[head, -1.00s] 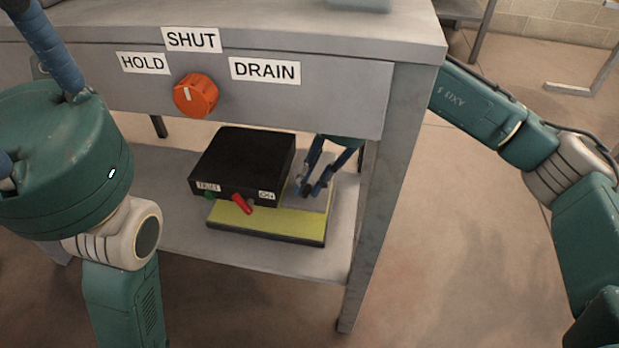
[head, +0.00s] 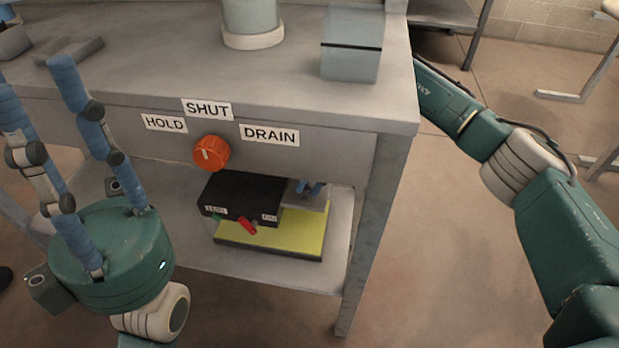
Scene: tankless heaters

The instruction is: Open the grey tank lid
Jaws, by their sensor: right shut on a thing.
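A box-shaped grey-blue tank (head: 350,62) stands on the table top near its right end. A dark seam runs around it below its top part, which looks like the lid (head: 354,27) and sits closed. My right gripper (head: 309,188) is under the table, beside the black box (head: 243,190); only its blue fingertips show, below the table's front panel. It is shut at the small grey part (head: 308,201) there, but its grip is mostly hidden. My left gripper (head: 35,85) is at the left, its blue fingers pointing up, apart and empty.
The table's front panel carries an orange knob (head: 211,153) with HOLD, SHUT and DRAIN labels. The black box sits on a yellow base (head: 285,232) on the lower shelf, with a red lever (head: 247,226). A pale cylinder (head: 250,22) stands left of the tank.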

